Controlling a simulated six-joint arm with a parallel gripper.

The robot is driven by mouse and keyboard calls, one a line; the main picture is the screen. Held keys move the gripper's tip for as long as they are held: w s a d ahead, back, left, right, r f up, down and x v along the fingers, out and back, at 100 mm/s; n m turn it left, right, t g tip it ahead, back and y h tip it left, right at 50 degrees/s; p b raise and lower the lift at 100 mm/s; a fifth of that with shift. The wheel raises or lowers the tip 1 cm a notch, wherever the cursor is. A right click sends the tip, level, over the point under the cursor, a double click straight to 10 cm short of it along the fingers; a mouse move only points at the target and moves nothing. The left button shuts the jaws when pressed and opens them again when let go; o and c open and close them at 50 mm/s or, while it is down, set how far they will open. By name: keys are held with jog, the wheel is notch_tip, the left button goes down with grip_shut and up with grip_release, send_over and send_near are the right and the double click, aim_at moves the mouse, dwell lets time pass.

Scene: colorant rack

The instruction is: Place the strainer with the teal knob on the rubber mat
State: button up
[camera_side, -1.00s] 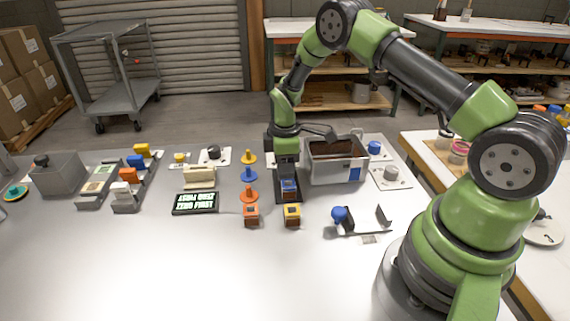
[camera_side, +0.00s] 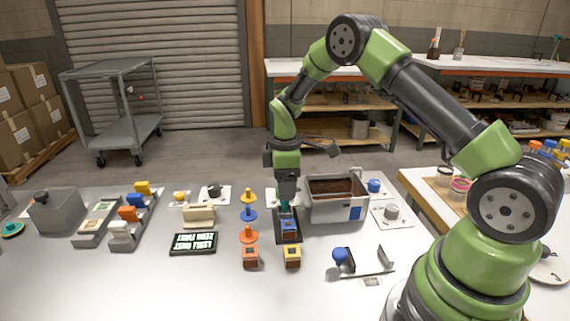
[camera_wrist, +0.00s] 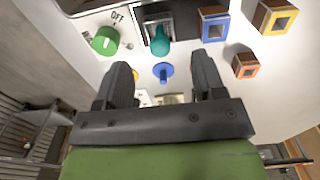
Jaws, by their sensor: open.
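The teal knob (camera_wrist: 160,42) of the strainer shows ahead of my fingertips in the wrist view, over a dark surface. In the side view the teal part (camera_side: 283,206) stands at the back of the dark rubber mat (camera_side: 279,239), just below my gripper. The strainer's lower part is mostly hidden by the knob and a blue box. My gripper (camera_side: 286,196) is above the mat, pointing down. In the wrist view its fingers (camera_wrist: 160,63) are wide apart with nothing held, one to each side of the teal knob.
Yellow, blue (camera_side: 248,213) and orange (camera_side: 248,234) knobbed discs stand left of the mat. A grey bin (camera_side: 335,209) stands close right.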

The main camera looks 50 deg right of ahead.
notch_tip(320, 180, up, 6)
jog(key=shift+f, duration=0.25)
jog(key=s+a+r+m+t+y, duration=0.1)
jog(key=s+a+r+m+t, duration=0.25)
jog(key=s+r, duration=0.45)
jog(key=s+a+r+m+t, duration=0.2)
jog(key=s+a+r+m, duration=0.3)
jog(key=r, duration=0.5)
jog(key=s+a+m+t+y, duration=0.1)
jog(key=s+m, duration=0.3)
jog(key=s, duration=0.5)
jog(key=shift+s+a+t, duration=0.35)
jog(key=shift+a, duration=0.45)
